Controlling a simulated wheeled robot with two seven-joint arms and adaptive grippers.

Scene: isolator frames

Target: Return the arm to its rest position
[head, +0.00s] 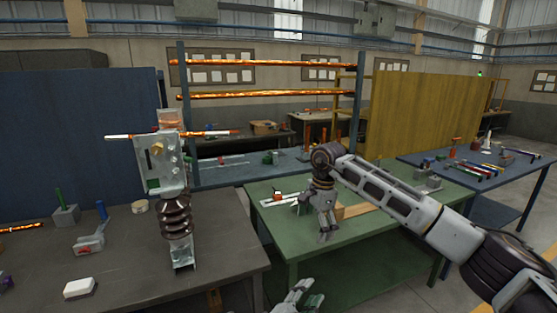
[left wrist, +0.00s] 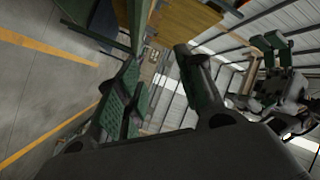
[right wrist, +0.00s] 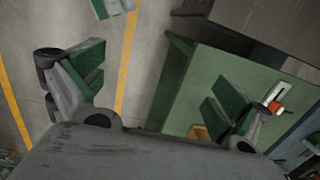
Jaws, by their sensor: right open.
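My right arm (head: 385,190) comes in from the right in the head view and reaches over the green table (head: 270,227). Its gripper (head: 324,234) points down above the table top. In the right wrist view the two fingers with green pads stand wide apart, with nothing between them (right wrist: 155,85). My left gripper (head: 303,296) is low at the bottom edge of the head view, in front of the green table. In the left wrist view its fingers (left wrist: 160,75) are apart and empty.
A grey table (head: 130,245) at left bears an insulator assembly (head: 176,215) and a white block (head: 79,287). A white tool with an orange part (head: 290,197) and a wooden piece (head: 355,210) lie near my right gripper. A blue table (head: 430,165) with tools stands right.

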